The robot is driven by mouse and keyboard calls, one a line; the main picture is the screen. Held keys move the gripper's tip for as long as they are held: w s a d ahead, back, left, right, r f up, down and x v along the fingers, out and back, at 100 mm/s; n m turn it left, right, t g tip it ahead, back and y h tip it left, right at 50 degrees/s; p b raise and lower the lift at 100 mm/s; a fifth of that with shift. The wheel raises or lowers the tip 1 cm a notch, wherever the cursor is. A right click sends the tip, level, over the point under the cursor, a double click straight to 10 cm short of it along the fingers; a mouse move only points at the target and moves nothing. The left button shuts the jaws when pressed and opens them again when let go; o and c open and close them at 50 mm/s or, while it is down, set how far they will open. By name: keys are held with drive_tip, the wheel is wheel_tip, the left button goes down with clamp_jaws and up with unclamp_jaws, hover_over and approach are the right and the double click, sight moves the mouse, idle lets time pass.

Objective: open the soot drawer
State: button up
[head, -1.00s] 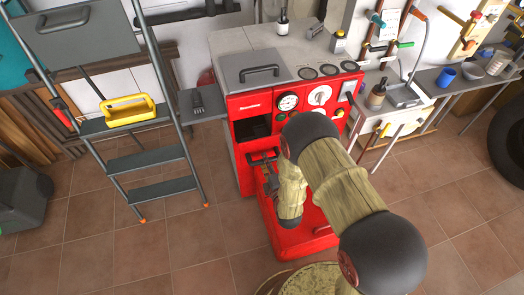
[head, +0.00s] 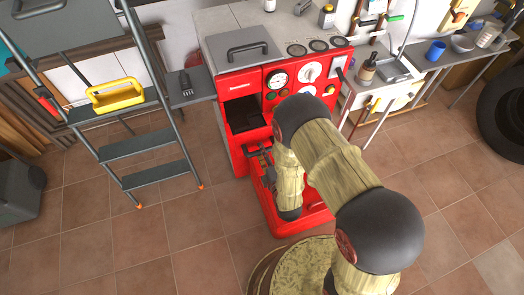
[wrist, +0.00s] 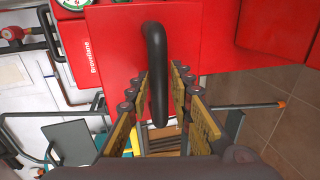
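The soot drawer's red front (wrist: 120,40) fills the upper middle of the wrist view, with a black bar handle (wrist: 157,75) on it. My gripper (wrist: 160,90) has its fingers on both sides of this handle and closed in on it, with little gap. In the head view my gripper (head: 262,155) is at the boiler's front, largely hidden by my arm. A dark opening (head: 243,112) shows in the red boiler (head: 235,90) above it. The drawer front seems to stand out from the boiler there, but my arm covers part of it.
A red base part (head: 290,222) of the boiler sticks out low over the tiled floor. A stepladder (head: 140,145) with a yellow tray (head: 117,95) stands to the left. A workbench (head: 425,75) is on the right.

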drive_tip(key=shift+o, duration=1.1)
drive_tip(key=v, duration=0.7)
drive_tip(key=shift+s, duration=0.2)
drive_tip(key=shift+d, duration=0.1)
